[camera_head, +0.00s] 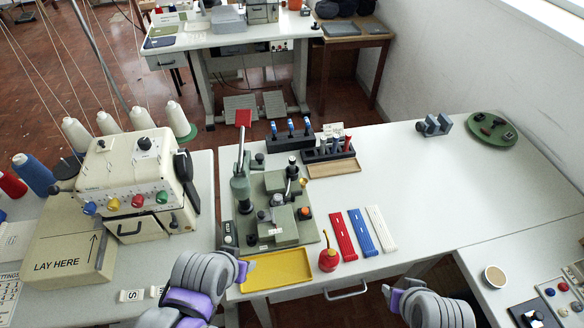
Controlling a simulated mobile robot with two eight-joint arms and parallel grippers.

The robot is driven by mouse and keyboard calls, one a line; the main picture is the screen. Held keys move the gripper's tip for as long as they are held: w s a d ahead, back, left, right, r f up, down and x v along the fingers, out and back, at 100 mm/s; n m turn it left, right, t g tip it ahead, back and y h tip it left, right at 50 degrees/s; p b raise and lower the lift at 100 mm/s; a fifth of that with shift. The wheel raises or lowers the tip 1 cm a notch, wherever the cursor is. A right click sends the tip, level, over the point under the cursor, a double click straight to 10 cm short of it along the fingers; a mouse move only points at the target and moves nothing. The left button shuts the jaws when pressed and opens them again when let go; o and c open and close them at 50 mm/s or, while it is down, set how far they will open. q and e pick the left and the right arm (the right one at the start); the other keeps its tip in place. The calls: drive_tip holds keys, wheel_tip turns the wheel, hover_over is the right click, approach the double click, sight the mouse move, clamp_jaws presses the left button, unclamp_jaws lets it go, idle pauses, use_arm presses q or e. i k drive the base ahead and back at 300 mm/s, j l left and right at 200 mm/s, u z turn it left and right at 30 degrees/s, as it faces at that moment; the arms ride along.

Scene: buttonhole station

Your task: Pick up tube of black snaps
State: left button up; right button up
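A black rack (313,157) behind the green press holds several short upright tubes with differing tops, among them a dark one (322,147) and a red one (335,145). They are too small for me to tell which holds black snaps. My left gripper (244,270) is low in the picture, by the near left corner of the yellow tray. My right gripper (389,293) is at the table's front edge, right of the drawer handle. Both are well short of the rack. Their fingers are too hidden to show whether they are open or shut.
The green press (272,205) stands between my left gripper and the rack. A yellow tray (275,271), a red oil can (328,259) and red, blue and white strips (361,232) lie in front. A second black rack (290,139) holds blue-topped tools.

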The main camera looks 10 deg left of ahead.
sight(292, 159)
drive_tip(key=u, duration=1.3)
drive_tip(key=k+l+u, duration=0.5)
drive_tip(key=i, duration=0.3)
